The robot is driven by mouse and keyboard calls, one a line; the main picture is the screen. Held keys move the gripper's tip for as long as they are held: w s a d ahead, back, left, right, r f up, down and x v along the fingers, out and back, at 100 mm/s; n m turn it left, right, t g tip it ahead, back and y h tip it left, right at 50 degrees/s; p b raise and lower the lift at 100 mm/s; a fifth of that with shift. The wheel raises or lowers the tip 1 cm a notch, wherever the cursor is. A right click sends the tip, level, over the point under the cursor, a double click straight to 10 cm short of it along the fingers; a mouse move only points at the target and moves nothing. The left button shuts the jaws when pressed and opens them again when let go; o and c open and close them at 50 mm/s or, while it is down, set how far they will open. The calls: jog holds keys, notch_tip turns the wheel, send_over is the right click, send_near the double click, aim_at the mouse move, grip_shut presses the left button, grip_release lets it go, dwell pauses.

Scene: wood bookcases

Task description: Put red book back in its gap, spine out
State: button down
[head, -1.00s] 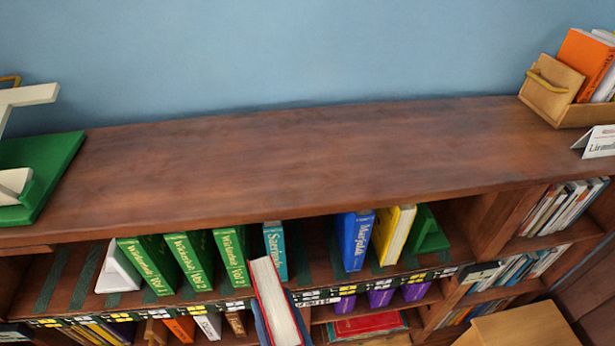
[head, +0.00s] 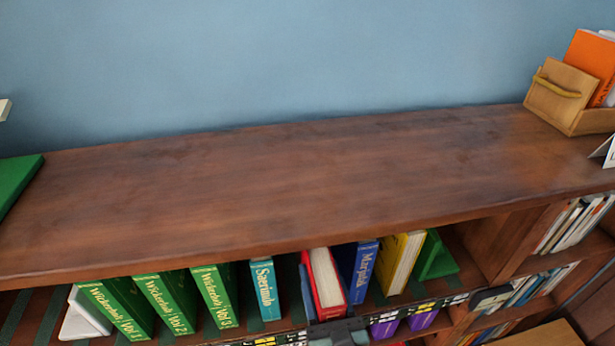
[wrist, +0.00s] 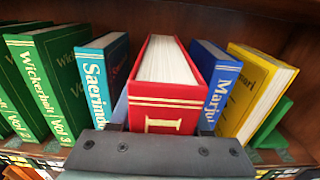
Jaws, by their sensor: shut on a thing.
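The red book (head: 325,281) is in the shelf row, between the teal book (head: 264,289) and the blue book (head: 361,272). In the wrist view the red book (wrist: 164,98) has its red spine with gold bands facing me and its page block showing on top. My gripper (wrist: 160,143) is shut on the lower part of the red book; its fingers are mostly hidden. In the head view my gripper (head: 338,329) shows at the shelf's front edge below the book. The blue book (wrist: 216,86) is close on the right. A gap separates the red book from the teal book (wrist: 103,68).
Several green volumes (head: 165,302) stand left of the teal book. A yellow book (head: 400,262) and a green bookend (head: 436,258) stand right of the blue book. The wooden top board (head: 280,195) overhangs the row. A wooden box (head: 560,92) stands on top at right.

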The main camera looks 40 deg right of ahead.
jog(key=f+x, duration=0.1)
jog(key=x, duration=0.9)
jog(key=shift+w+d, duration=0.2)
jog(key=shift+w, duration=0.1)
jog(key=shift+f, duration=0.2)
jog(key=shift+c, duration=1.8)
grip_release()
jog(key=shift+a+f, duration=0.1)
jog(key=shift+f, duration=0.1)
